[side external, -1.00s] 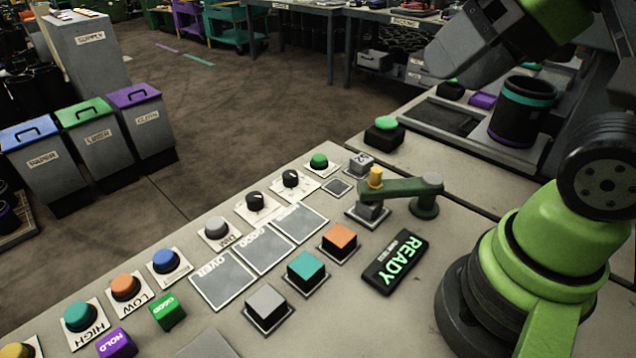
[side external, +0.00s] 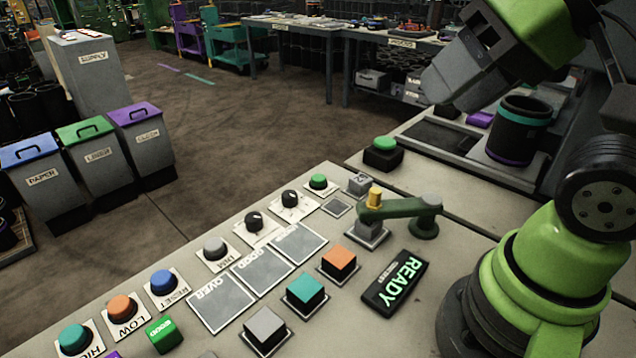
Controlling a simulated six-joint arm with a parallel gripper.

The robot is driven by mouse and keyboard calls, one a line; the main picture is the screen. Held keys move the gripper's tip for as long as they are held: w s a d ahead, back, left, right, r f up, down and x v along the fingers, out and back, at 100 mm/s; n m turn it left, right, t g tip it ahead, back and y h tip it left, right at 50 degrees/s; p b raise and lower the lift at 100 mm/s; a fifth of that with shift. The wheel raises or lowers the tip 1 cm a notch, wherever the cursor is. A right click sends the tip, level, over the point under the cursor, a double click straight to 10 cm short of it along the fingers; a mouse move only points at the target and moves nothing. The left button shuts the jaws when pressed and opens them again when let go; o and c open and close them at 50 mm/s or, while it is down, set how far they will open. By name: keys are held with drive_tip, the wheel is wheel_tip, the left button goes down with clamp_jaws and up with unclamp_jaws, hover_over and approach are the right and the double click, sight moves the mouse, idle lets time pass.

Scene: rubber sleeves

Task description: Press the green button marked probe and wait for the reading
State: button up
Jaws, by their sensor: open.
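Two green buttons show: one on a black box (side external: 383,145) at the back edge of the bench, one on a white plate (side external: 318,182) at the panel's far end. I cannot read a probe mark on either. A green probe arm (side external: 400,207) with a yellow top (side external: 374,197) stands over a small grey block (side external: 369,232). A black display (side external: 395,283) reads READY in green; its smaller line is too small to read. My gripper (side external: 452,92) is at the upper right, above the bench and apart from both buttons; its fingertips are hard to make out.
Grey, teal (side external: 305,290) and orange (side external: 339,260) blocks sit on pads beside three grey plates (side external: 258,270). Knobs and coloured buttons line the panel's left edge. A black cup with a teal band (side external: 522,122) stands in a tray near my arm.

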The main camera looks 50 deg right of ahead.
drive_tip(key=shift+c, duration=0.2)
idle(0.3)
clamp_jaws()
idle(1.5)
